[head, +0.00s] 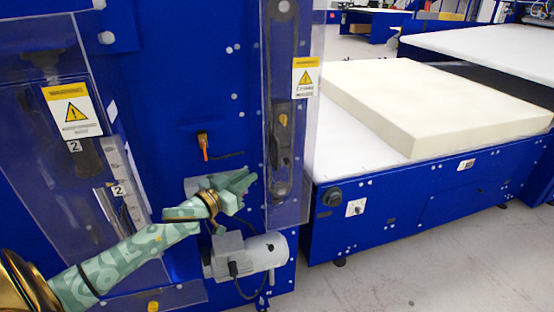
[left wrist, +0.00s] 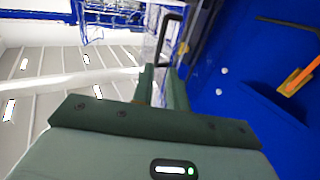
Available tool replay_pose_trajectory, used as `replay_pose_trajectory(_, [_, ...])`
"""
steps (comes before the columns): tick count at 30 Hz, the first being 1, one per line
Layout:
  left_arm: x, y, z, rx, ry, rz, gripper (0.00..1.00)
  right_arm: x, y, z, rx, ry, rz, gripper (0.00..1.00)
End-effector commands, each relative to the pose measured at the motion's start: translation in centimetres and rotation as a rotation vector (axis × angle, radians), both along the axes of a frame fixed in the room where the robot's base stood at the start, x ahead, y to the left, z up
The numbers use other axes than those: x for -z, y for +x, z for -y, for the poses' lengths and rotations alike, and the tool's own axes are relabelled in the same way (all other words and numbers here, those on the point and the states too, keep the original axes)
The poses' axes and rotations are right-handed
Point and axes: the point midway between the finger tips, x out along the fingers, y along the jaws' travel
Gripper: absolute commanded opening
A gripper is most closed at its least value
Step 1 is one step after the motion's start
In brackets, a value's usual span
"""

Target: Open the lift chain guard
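The lift chain guard (head: 310,140) is a tall clear panel with a yellow-and-white warning label, standing over a dark chain slot on the blue machine in the head view. It looks closed over the slot. A black bracket-shaped handle (left wrist: 163,42) shows ahead of my fingers in the left wrist view. My left gripper (head: 248,180) is left of the guard's lower part, apart from it. In the left wrist view its green fingers (left wrist: 160,85) have a narrow gap with nothing held between them. My right gripper is not in view.
A grey motor (head: 255,254) juts out just below my left gripper. Another clear guard (head: 40,165) with a warning label is at the left. A foam block (head: 400,90) lies on the white-topped conveyor (head: 345,155) at right. The grey floor in front is clear.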

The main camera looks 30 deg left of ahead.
Motion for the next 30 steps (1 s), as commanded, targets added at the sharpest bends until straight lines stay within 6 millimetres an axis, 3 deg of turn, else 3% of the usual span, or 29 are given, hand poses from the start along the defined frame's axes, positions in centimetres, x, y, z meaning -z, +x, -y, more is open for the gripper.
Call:
replay_pose_trajectory(3, [0.3, 2.8, 0.2, 0.0, 0.003, 0.004, 0.15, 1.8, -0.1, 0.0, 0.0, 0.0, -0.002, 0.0])
replay_pose_trajectory(15, [0.2, 10.8, 1.2, -0.003, 0.002, 0.001, 0.15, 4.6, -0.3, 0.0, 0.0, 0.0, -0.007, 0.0])
replay_pose_trajectory(21, [0.2, 12.9, 1.5, -0.002, 0.001, -0.001, 0.15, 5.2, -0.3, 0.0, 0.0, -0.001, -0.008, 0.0])
replay_pose_trajectory(30, [0.1, 13.3, 1.5, -0.001, 0.0, -0.002, 0.15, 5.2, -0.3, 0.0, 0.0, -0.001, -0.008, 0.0])
